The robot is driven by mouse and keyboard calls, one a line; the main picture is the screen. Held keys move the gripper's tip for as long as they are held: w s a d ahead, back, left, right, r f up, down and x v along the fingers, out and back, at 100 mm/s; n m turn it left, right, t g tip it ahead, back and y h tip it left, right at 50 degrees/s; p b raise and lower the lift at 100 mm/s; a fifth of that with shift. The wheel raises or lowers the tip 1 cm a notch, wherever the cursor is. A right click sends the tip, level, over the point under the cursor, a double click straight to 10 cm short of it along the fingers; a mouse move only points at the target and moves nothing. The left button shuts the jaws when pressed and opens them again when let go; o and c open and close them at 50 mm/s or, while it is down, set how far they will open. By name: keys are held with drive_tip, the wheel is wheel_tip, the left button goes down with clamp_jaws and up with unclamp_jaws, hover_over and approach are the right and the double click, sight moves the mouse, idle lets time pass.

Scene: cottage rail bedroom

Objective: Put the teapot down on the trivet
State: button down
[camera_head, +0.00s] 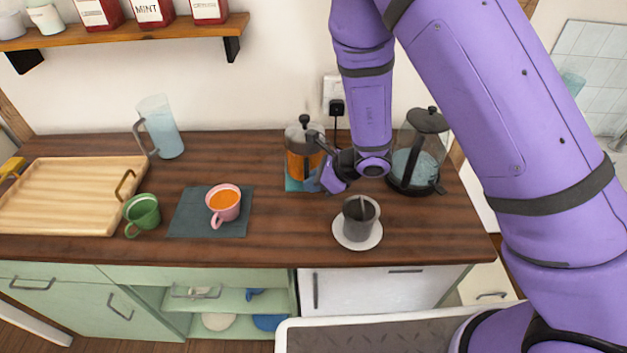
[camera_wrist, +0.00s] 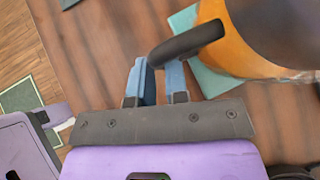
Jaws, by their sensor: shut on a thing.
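The teapot (camera_head: 301,160) is a clear glass pot of orange tea with a dark lid and knob, near the back middle of the counter. In the wrist view its orange side (camera_wrist: 238,55) fills the top right. My gripper (camera_head: 318,178) is at its right, shut on its dark handle (camera_wrist: 188,45); the blue fingertips (camera_wrist: 157,68) show on either side of the handle. The trivet (camera_head: 292,186) is a teal square under the teapot, also seen in the wrist view (camera_wrist: 213,82). The pot hides much of it. I cannot tell whether the pot's base touches it.
A glass kettle (camera_head: 414,165) stands right of my gripper. A grey cup (camera_head: 355,220) on a white saucer (camera_head: 359,241) stands in front. A pink cup (camera_head: 217,212) sits on a slate mat (camera_head: 185,222). A green cup (camera_head: 143,212), glass jug (camera_head: 165,128) and wooden tray (camera_head: 65,195) are left.

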drive_tip(key=shift+f, duration=0.5)
drive_tip(key=c, duration=1.1)
unclamp_jaws()
drive_tip(key=shift+o, duration=0.2)
drive_tip(key=v, duration=1)
drive_tip(key=shift+s+d+r, duration=0.15)
drive_tip(key=shift+d+r, duration=0.1)
drive_tip(key=shift+r, duration=0.05)
drive_tip(key=s+d+r+n+g, duration=0.1)
drive_tip(key=s+r+n, duration=0.2)
drive_tip(key=r, duration=0.3)
drive_tip(key=s+d+r+n+g+y, duration=0.1)
drive_tip(key=s+r+n, duration=0.1)
drive_tip(key=r+n, duration=0.3)
drive_tip(key=s+d+r+n+g, duration=0.1)
drive_tip(key=s+d+r+n, duration=0.15)
drive_tip(key=r, duration=0.45)
drive_tip(key=s+d+r+n+t+h, duration=0.5)
drive_tip(key=s+d+r+n+h, duration=0.4)
drive_tip(key=s+d+r, duration=0.3)
drive_tip(key=s+d+n, duration=0.1)
drive_tip(key=d, duration=0.2)
drive_tip(key=shift+d+r, duration=0.3)
drive_tip(key=shift+r, duration=0.05)
